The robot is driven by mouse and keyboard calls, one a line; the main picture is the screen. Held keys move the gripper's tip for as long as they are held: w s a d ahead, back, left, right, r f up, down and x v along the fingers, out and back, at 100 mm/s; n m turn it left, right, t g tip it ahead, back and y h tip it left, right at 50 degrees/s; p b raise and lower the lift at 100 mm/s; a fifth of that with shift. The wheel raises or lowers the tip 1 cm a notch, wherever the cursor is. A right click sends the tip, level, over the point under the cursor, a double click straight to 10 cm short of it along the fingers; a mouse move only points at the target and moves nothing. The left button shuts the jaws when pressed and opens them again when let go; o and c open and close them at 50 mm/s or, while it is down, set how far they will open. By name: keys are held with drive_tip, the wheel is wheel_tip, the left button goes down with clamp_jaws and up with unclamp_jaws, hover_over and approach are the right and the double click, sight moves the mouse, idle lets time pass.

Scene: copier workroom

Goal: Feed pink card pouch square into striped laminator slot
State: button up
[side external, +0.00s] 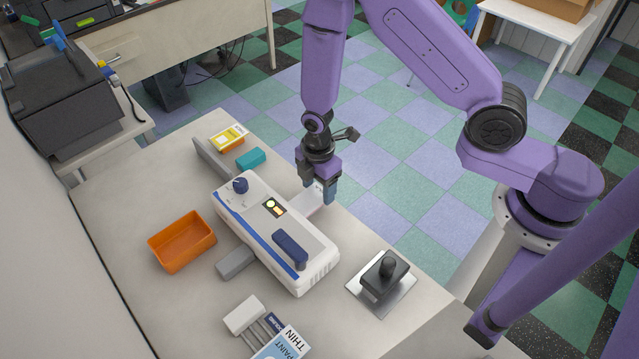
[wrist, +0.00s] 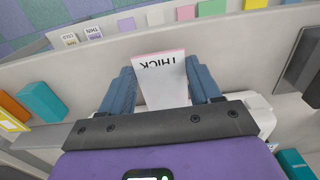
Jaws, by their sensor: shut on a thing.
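My gripper (side external: 319,193) is shut on the card pouch (side external: 308,205), a pale sheet with a pinkish tint, just right of the laminator (side external: 230,205). In the wrist view, the pouch (wrist: 163,85) is between the blue fingers of my gripper (wrist: 160,68). It is whitish with a thin pink edge and reads "THICK", upside down. The laminator is white with a blue stripe, a dark blue handle, a knob and a lit panel. The pouch's inner edge is close to the laminator's side facing me. I cannot see the slot or tell whether the edge is inside.
An orange tray (side external: 182,242) and a grey block (side external: 236,263) lie left of the laminator. A teal block (side external: 250,158) and a yellow box (side external: 229,136) lie behind it. A black-handled tool on a metal plate (side external: 355,290) stands front right. Labelled cards (side external: 280,345) lie in front.

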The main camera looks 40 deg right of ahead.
sight(313, 196)
drive_tip(key=shift+a, duration=0.8)
drive_tip(key=o, duration=1.2)
drive_tip(key=shift+o, duration=0.2)
wheel_tip(313, 196, up, 16)
drive_tip(key=s+d+r+m, duration=0.1)
drive_tip(key=s+d+r, duration=0.2)
drive_tip(key=s, duration=0.4)
drive_tip(key=s+d+r+m, duration=0.2)
drive_tip(key=s+d+r, duration=0.1)
drive_tip(key=s, duration=0.5)
drive_tip(key=s+d+r+m, duration=0.2)
drive_tip(key=s+d+r, duration=0.1)
drive_tip(key=s+d, duration=0.2)
drive_tip(key=s, duration=0.2)
drive_tip(key=shift+s+d, duration=0.15)
drive_tip(key=shift+s, duration=0.2)
